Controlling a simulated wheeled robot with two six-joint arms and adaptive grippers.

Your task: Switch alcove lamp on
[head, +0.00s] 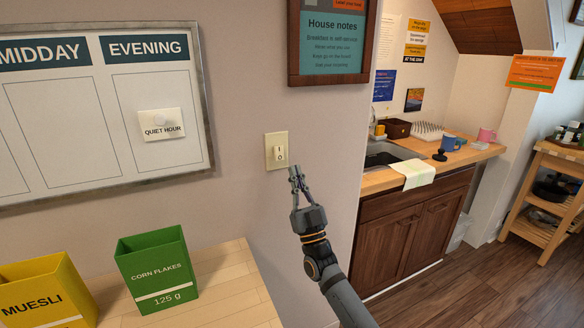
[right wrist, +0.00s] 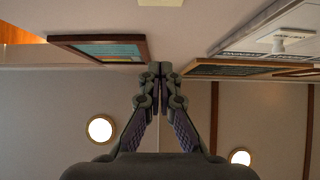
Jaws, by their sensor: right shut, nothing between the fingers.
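A cream wall switch (head: 277,150) with a white rocker is mounted on the plain wall, right of the whiteboard. The rocker has small marks; I cannot tell which side is pressed in. My right gripper (head: 296,171) is just below and right of the switch, pointing up toward the wall. Its fingers are shut and hold nothing. In the right wrist view the closed fingertips (right wrist: 160,69) point toward the wall, and a pale plate, likely the switch (right wrist: 160,3), is cut by the top edge. Contact is not seen. No alcove lamp can be made out. My left gripper is out of view.
A framed house notes board (head: 333,42) hangs above the switch, and a whiteboard (head: 105,110) hangs left. Green (head: 157,270) and yellow (head: 45,292) cereal boxes stand on a wooden top below. A sink counter (head: 440,165) is at right. Wall around the switch is clear.

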